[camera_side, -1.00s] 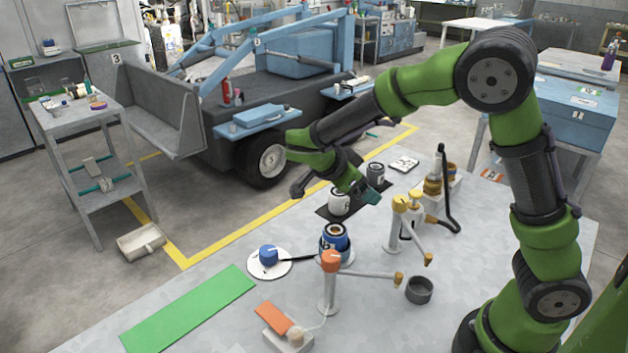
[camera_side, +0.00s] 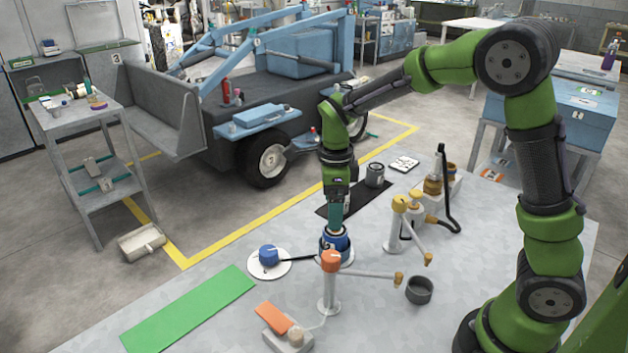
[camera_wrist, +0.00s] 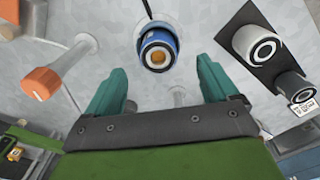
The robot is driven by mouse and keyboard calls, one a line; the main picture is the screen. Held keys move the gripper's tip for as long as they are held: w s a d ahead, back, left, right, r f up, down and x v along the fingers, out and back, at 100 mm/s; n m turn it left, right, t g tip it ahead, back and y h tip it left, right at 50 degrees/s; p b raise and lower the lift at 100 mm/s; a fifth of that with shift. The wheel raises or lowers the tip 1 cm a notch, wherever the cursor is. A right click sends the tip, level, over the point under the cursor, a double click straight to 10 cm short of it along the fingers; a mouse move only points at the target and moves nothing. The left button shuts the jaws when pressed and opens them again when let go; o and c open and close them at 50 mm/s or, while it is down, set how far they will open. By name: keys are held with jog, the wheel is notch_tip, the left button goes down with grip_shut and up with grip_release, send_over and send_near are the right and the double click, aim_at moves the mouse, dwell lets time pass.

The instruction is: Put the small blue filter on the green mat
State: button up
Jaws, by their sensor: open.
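The small blue filter (camera_side: 335,243), a short blue can with a pale label, stands upright on a pale round base. In the wrist view the filter (camera_wrist: 157,49) shows its open top with an orange-brown centre, beyond the fingertips and roughly midway between them. My gripper (camera_side: 335,224) points down over it in the side view and partly hides its top. The teal fingers of my gripper (camera_wrist: 158,78) are spread, with nothing between them. The green mat (camera_side: 188,310) lies bare at the table's front left.
An orange-topped post (camera_side: 330,262) with a side arm stands just in front of the filter. A blue knob (camera_side: 268,255) on a white disc is to its left. A yellow-topped post (camera_side: 400,205) is right. A grey can (camera_side: 375,175) stands on a black mat behind.

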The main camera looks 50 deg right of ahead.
jog(key=f, duration=0.7)
jog(key=shift+s+f, duration=0.1)
jog(key=shift+s, duration=0.2)
jog(key=shift+c, duration=0.4)
jog(key=shift+d, duration=0.1)
jog(key=c, duration=1.3)
notch_tip(320, 180, up, 9)
jog(key=shift+f, duration=0.1)
jog(key=shift+a+r, duration=0.25)
jog(key=shift+a, duration=0.05)
jog(key=w+a+f+n, duration=0.1)
jog(key=w+a, duration=0.3)
jog(key=a, duration=0.3)
jog(key=w+a+f, duration=0.1)
jog(key=w+a, duration=0.3)
jog(key=a, duration=0.2)
jog(key=m, duration=0.1)
send_near(227, 285)
notch_tip(227, 285, down, 4)
jog(key=shift+r, duration=0.2)
